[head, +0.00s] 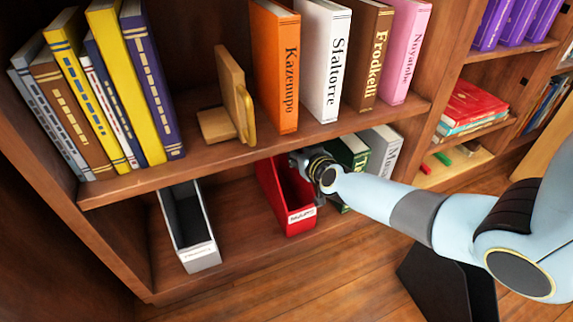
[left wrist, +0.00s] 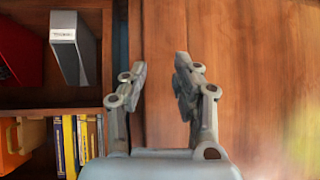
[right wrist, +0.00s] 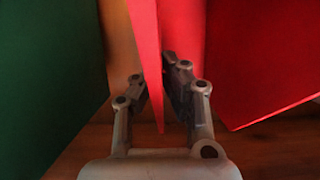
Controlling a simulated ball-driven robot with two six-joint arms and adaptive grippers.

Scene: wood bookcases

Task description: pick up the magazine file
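A red magazine file (head: 299,221) with a white label stands on the lower shelf, its open top showing. A white-grey magazine file (head: 203,256) stands further left on the same shelf; it also shows in the left wrist view (left wrist: 63,34). My right gripper (head: 300,160) is at the red file's right side. In the right wrist view my right gripper (right wrist: 158,85) has one finger on each side of the red wall (right wrist: 148,50), both close against it. My left gripper (left wrist: 160,70) is open and empty; it is outside the head view.
Green and grey binders (head: 383,150) stand just right of my right gripper. The upper shelf (head: 215,155) holds books, a wooden bookend (head: 235,95) and large titled binders above the files. The lower shelf is bare between the two files.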

